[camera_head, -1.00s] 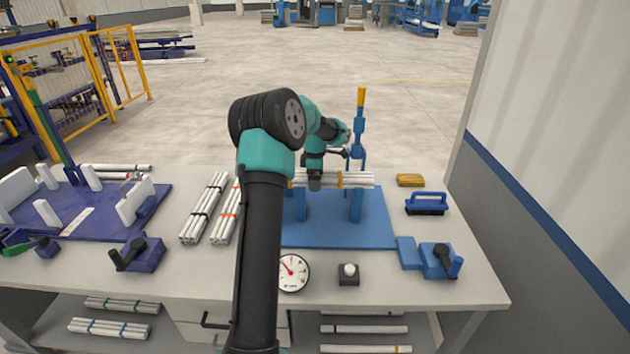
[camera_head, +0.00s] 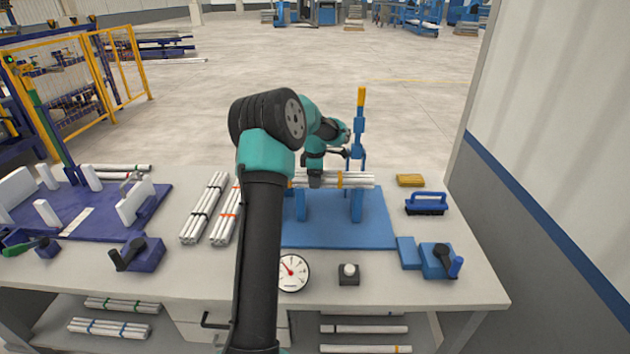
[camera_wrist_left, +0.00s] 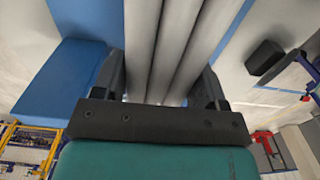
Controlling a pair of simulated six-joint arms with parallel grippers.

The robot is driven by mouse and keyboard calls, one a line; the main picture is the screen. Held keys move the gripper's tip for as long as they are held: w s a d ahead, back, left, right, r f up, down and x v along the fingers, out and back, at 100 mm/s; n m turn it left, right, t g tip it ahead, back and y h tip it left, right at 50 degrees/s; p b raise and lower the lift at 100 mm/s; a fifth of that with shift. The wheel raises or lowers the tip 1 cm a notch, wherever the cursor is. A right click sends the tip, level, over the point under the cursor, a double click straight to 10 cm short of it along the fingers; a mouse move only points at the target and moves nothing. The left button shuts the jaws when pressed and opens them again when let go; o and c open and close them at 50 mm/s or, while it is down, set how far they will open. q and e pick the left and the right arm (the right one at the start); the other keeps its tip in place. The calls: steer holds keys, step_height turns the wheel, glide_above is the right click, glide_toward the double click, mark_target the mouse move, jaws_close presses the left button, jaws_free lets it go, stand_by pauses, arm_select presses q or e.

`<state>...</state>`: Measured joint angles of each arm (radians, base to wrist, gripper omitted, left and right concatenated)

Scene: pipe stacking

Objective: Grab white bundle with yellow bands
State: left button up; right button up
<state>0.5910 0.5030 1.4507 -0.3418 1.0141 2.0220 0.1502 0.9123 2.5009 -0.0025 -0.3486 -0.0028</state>
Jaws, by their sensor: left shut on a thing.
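The white bundle with yellow bands (camera_head: 355,180) lies level across the blue stand posts on the blue base plate (camera_head: 375,218). One yellow band shows to the right of my gripper. My left gripper (camera_head: 315,183) is at the bundle, left of that band. In the left wrist view, the white pipes (camera_wrist_left: 180,45) run between the two dark fingers of my left gripper (camera_wrist_left: 170,85), which are shut on them. My arm hides the bundle's left end in the head view. My right gripper is not in view.
Bundles with black bands (camera_head: 204,208) and orange bands (camera_head: 226,215) lie left of my arm. A blue brush (camera_head: 426,205), a yellow block (camera_head: 410,180) and a blue toggle clamp (camera_head: 437,261) are at the right. A gauge (camera_head: 292,272) and a push button (camera_head: 348,275) are near the front edge.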

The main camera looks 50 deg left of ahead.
arm_select(q)
steer(key=shift+c, duration=0.9)
step_height(320, 180, up, 10)
steer(key=shift+r, duration=0.1)
